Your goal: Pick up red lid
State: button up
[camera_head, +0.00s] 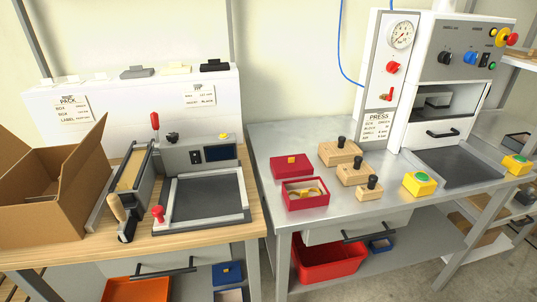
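The open box holds a tan ring-shaped thing. The lid appears to lie flat and uncovered. My gripper is not visible in this view.
Wooden blocks with black knobs (340,153) stand right of the lid. A yellow button box (420,183) and a white press (440,80) are farther right. A wooden bench with a cardboard box (40,205) and a sealing device (200,200) is left, across a gap.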

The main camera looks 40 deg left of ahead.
aim_at(288, 166)
jog(key=u, duration=0.55)
jog(key=i, duration=0.95)
jog(key=u, duration=0.9)
jog(key=i, duration=0.3)
jog(key=u, duration=0.1)
